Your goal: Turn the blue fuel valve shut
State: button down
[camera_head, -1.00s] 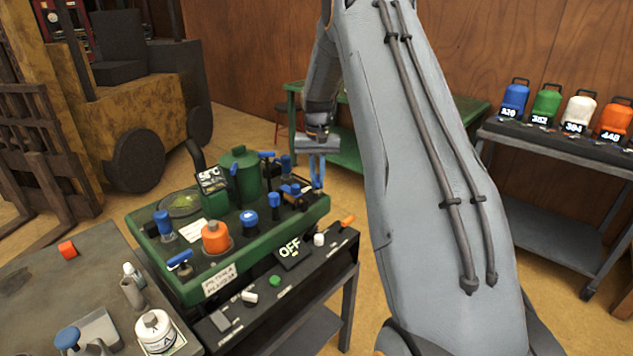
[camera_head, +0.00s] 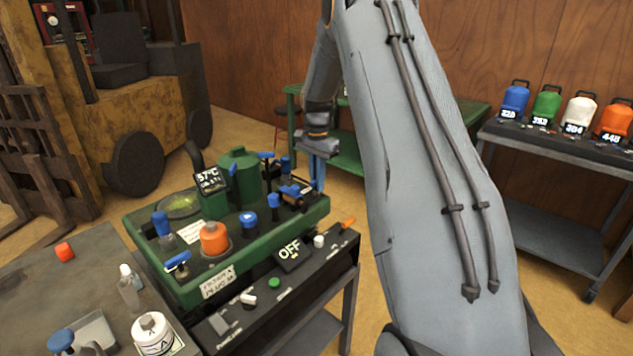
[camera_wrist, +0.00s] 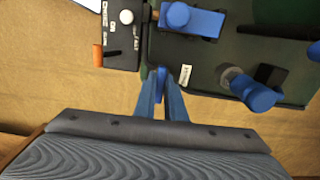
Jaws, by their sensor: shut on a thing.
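The green mower engine block (camera_head: 262,243) sits on a dark stand and carries several blue handles and knobs. My gripper (camera_head: 318,182) is at the block's far right end, with its blue fingers pointing down. In the wrist view my gripper (camera_wrist: 161,82) is closed around a thin blue handle (camera_wrist: 160,78), which I take to be the fuel valve's, at the edge of the block. Only its end shows between the fingers; in the head view the fingers hide it. A larger blue lever (camera_wrist: 192,22) and a blue knob (camera_wrist: 252,90) lie beyond the fingers, apart from them.
An orange cap (camera_head: 214,238) and a temperature display stand on the block. The left bench (camera_head: 40,295) holds bottles. Coloured canisters stand on the right cart.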

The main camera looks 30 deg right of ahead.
dwell(0.3)
jog(key=c, duration=1.8)
grip_release()
jog(key=shift+r, duration=0.1)
notch_tip(320, 180, up, 8)
jog(key=shift+f+b, duration=0.15)
jog(key=shift+b, duration=0.75)
jog(key=shift+s, duration=0.1)
